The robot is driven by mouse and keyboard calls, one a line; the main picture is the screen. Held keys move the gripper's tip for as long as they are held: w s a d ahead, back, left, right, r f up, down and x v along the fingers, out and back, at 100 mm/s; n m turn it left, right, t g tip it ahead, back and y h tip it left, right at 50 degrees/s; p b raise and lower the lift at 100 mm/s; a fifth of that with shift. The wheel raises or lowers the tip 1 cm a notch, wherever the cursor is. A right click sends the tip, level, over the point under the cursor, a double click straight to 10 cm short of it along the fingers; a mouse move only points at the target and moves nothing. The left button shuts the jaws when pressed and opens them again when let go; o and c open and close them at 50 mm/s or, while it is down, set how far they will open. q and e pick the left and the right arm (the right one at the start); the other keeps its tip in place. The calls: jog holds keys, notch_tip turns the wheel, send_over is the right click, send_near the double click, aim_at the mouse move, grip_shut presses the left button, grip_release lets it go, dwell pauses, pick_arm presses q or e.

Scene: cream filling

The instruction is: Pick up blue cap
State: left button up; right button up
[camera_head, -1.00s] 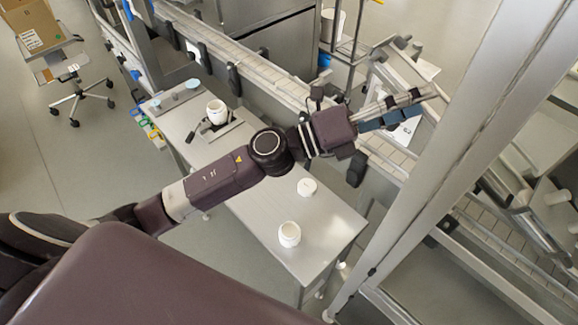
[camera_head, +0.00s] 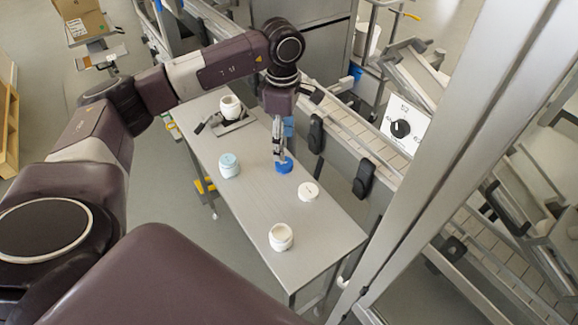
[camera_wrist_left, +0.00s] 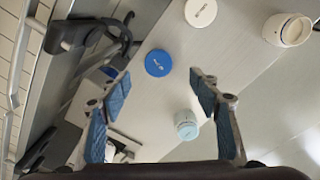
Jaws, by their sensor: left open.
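The blue cap (camera_head: 284,166) lies flat on the metal table, between the light blue jar and the white cap. In the left wrist view the blue cap (camera_wrist_left: 158,63) lies ahead of the fingers, roughly between their lines and nearer the left finger. My left gripper (camera_head: 281,155) points down just above the cap in the head view. In the wrist view my left gripper (camera_wrist_left: 160,80) has its blue-padded fingers wide apart with nothing between them. Whether a fingertip touches the cap cannot be told. My right gripper is not in view.
A white cap (camera_head: 308,191) and a white jar (camera_head: 280,237) are nearer the table's front end. A light blue jar (camera_head: 229,165) stands left of the blue cap. Another white jar (camera_head: 231,108) sits on a fixture at the back. A conveyor (camera_head: 345,118) runs along the right side.

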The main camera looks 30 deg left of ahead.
aim_at(284, 163)
pick_arm(q)
notch_tip(284, 163, down, 7)
jog(key=p, duration=0.3)
jog(key=shift+w+a, duration=0.1)
jog(key=shift+a, duration=0.05)
jog(key=shift+f, duration=0.35)
jog(key=shift+c, duration=0.6)
jog(key=c, duration=0.8)
